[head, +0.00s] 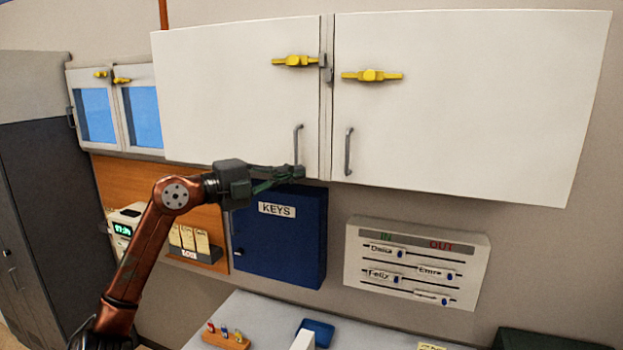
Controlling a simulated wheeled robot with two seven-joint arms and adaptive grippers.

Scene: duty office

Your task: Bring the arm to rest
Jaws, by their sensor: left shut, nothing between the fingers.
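My left arm comes up from the lower left, with an orange-brown link bent at the elbow. My left gripper (289,173) is shut and empty. It is raised just under the lower edge of the white wall cabinet (236,90), in front of the top of the blue key box (282,246). Its fingertips look close to the lower end of the left door's handle (297,146); I cannot tell whether they touch it. Both cabinet doors look shut. My right gripper is out of view.
An in/out board (417,262) hangs right of the key box. Below is a light desk (262,309) with a wooden rack (225,338) and a blue item (318,331). A digital clock (123,229) stands at left, beside a dark locker (45,200). The wall at right is clear.

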